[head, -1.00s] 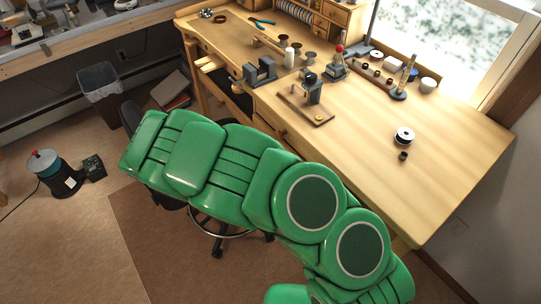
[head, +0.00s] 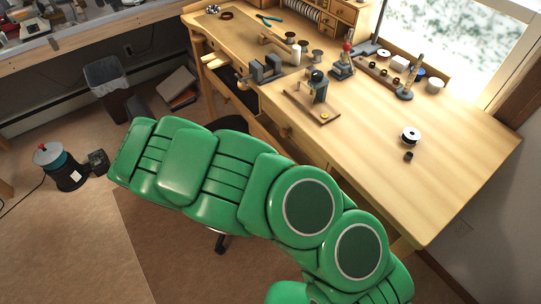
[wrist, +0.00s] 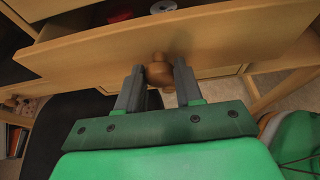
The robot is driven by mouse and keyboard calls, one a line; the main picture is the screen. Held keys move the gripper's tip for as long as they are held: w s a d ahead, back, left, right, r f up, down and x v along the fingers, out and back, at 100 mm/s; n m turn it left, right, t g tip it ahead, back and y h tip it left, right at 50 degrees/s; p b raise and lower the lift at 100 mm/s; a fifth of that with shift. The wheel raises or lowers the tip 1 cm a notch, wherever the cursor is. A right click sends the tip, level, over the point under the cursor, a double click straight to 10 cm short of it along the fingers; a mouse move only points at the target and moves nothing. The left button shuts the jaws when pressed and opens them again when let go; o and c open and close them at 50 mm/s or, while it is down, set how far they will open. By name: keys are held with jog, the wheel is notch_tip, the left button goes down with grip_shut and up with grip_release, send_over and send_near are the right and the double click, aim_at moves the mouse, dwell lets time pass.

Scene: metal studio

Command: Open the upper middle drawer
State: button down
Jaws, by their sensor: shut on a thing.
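In the wrist view, a light wooden drawer (wrist: 232,42) stands pulled out, and part of its inside shows over the top edge of its front. My gripper (wrist: 159,68) is shut on the drawer's round wooden knob (wrist: 158,74), one grey finger on each side. A red ring (wrist: 120,16) and a white roll (wrist: 163,6) show at the top, inside or just beyond the drawer. In the head view, my green arm hides the gripper and this drawer; the wooden workbench (head: 450,165) stands behind it.
Bench tools, a vise (head: 264,68) and a spool (head: 410,135) stand on the bench top. A dark chair (head: 232,124) is partly behind my arm. Open floor (head: 70,240) lies at the lower left.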

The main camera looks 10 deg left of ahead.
jog(key=c, duration=0.8)
grip_release()
jog(key=shift+o, duration=0.2)
notch_tip(320, 180, up, 8)
jog(key=s+a, duration=0.2)
